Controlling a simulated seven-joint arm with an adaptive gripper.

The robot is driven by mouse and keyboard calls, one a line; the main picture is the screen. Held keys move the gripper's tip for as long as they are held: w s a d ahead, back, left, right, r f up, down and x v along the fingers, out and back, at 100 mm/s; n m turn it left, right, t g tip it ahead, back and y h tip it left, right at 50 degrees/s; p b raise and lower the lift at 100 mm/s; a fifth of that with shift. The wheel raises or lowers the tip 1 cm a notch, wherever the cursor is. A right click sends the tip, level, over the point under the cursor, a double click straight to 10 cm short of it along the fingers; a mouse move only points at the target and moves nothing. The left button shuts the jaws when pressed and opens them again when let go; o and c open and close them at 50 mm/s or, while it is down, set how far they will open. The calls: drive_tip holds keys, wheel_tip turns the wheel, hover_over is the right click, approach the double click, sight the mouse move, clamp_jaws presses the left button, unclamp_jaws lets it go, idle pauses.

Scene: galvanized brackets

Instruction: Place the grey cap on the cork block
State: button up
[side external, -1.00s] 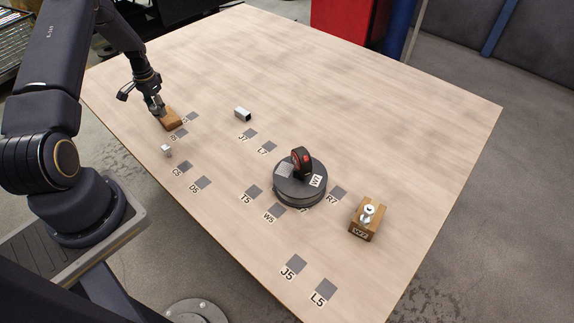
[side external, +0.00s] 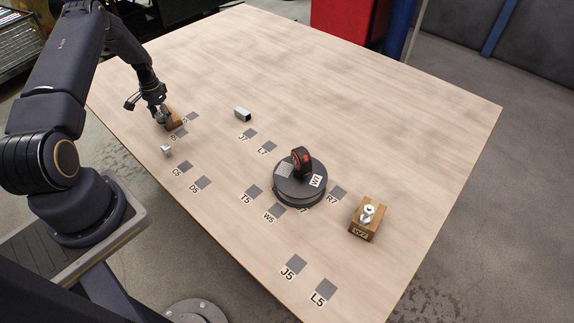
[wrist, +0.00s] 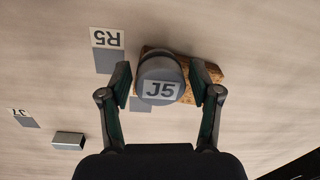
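The grey cap (wrist: 153,68), round with a J5 label, sits between the two fingers of my gripper (wrist: 161,82) in the wrist view. The fingers flank it closely and appear shut on it. The brown cork block (wrist: 208,75) shows behind the cap, partly covered by it and by the right finger. In the side view my gripper (side external: 164,115) is low at the block (side external: 175,123), at the table's left side, and hides part of it. I cannot tell whether the cap touches the block.
A small metal bracket (side external: 242,114) lies right of the block. A small pale piece (side external: 166,150) lies nearer the front edge. A dark round stand (side external: 300,190) and a wooden block with a bolt (side external: 367,222) stand farther right. The far table is clear.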

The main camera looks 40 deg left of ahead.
drive_tip(key=shift+o, duration=0.2)
drive_tip(key=shift+r, duration=0.1)
wheel_tip(320, 180, up, 11)
drive_tip(key=w+d+r+m+t+y, duration=0.1)
drive_tip(key=w+d+r, duration=0.2)
drive_tip(key=d+r, duration=0.75)
drive_tip(key=w+d+r+t, duration=0.1)
drive_tip(key=w+d+r, duration=0.1)
drive_tip(key=d+r, duration=0.85)
drive_tip(key=s+d+r+t, duration=0.1)
drive_tip(key=s+d+r, duration=0.25)
drive_tip(key=d, duration=0.25)
drive_tip(key=s+d+r+t, duration=0.1)
drive_tip(key=s+d+r, duration=0.2)
drive_tip(key=d+r, duration=0.3)
drive_tip(key=s+d+f+m+t+h, duration=0.1)
drive_tip(key=s+d, duration=0.8)
drive_tip(key=s, duration=0.1)
drive_tip(key=shift+s+d+f+t+h, duration=0.2)
drive_tip(key=shift+s+t+h, duration=0.1)
drive_tip(key=shift+s+t, duration=0.1)
